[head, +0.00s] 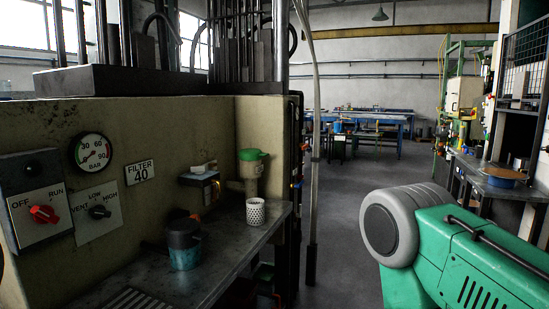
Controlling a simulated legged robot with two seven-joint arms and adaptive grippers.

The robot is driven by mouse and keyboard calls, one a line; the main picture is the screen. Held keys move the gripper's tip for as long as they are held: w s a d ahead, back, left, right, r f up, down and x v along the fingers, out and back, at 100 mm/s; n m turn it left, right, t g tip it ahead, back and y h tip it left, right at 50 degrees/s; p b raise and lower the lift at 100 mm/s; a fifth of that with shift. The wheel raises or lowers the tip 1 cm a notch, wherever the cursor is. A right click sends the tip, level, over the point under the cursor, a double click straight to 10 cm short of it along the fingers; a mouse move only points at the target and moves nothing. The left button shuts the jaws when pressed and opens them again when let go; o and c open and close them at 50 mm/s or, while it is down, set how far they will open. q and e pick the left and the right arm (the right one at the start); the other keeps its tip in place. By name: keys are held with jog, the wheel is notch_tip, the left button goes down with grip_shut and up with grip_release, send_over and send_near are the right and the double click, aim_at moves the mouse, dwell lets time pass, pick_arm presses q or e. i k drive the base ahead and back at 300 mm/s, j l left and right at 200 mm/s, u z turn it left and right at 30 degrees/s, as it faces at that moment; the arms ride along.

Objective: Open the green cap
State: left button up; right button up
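The green cap (252,155) sits on top of a beige upright fitting (250,178) at the back of the metal bench, against the beige panel. From here the cap looks closed over the fitting's top. A small piece sticks out at its left side. Neither of my grippers is in view, so nothing is seen touching the cap.
A white perforated cup (255,212) stands just in front of the fitting. A blue pot with a dark top (184,246) stands nearer on the bench (225,262). A small boxed device (204,187) projects from the panel left of the cap. A thin post (314,150) rises to its right.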

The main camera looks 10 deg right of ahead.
aim_at(246, 153)
jog(key=z, duration=0.35)
jog(key=i+l, duration=0.8)
jog(key=i+z, duration=0.05)
jog(key=i, duration=0.05)
